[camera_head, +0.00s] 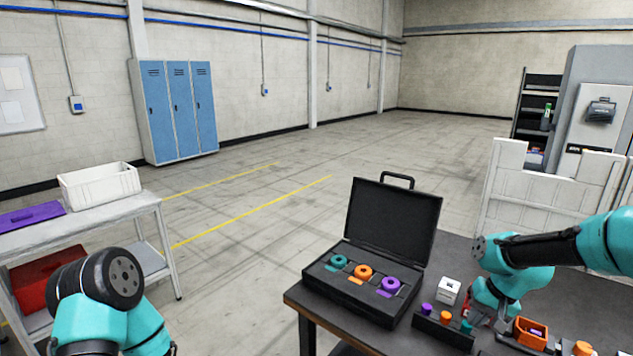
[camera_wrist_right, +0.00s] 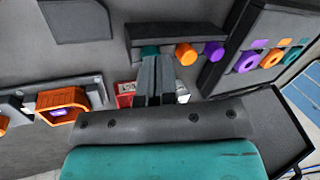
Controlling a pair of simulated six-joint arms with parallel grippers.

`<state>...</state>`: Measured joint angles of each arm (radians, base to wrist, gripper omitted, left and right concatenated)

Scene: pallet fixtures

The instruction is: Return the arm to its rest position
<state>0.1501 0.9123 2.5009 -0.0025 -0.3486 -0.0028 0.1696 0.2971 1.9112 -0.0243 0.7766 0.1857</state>
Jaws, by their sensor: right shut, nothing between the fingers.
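My right arm (camera_head: 520,285) reaches in from the right over the dark table (camera_head: 590,290).
An open black case (camera_head: 390,225) with teal, orange and purple rings stands left of the arm. The rack (camera_head: 445,331) holds coloured pegs. A white cube (camera_head: 448,290) and an orange bin (camera_head: 531,334) are close by. A white pallet (camera_head: 535,195) stands behind.

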